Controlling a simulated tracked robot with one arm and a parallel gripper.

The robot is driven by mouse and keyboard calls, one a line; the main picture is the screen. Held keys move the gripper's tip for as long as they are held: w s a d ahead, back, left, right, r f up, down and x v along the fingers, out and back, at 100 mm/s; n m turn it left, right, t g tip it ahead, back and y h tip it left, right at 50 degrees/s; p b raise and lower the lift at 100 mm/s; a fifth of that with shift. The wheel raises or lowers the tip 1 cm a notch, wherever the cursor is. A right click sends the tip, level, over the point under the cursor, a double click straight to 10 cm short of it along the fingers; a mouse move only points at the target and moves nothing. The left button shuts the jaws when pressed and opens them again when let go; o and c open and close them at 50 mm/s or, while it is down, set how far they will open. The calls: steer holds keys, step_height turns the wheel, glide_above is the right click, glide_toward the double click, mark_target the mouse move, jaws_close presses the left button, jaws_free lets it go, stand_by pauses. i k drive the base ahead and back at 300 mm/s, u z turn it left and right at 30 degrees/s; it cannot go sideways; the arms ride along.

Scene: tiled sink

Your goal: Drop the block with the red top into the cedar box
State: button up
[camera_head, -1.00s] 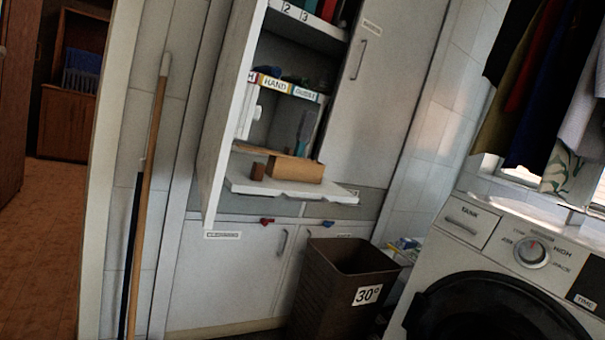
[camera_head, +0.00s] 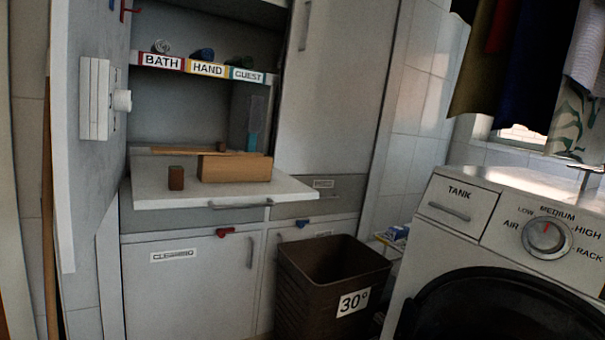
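A small dark brown block (camera_head: 176,179) stands upright on the white pull-out shelf (camera_head: 150,204), left of a light brown wooden box (camera_head: 235,169). Another small brown block (camera_head: 222,147) shows just behind the box's top edge; its lower part is hidden. I cannot make out a clearly red top on either block. The box looks like the cedar box; I see its front face, and its inside is hidden. A flat wooden strip (camera_head: 182,151) lies behind them. My gripper is not in view.
The open white cabinet door (camera_head: 88,150) stands at the left of the shelf. A brown bin (camera_head: 330,265) marked 30° stands below right, with a washing machine (camera_head: 500,240) further right. Clothes (camera_head: 530,80) hang above it. The air before the shelf is clear.

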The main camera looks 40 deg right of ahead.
mark_target(242, 176)
steer(key=z, duration=0.25)
steer(key=i, duration=1.7)
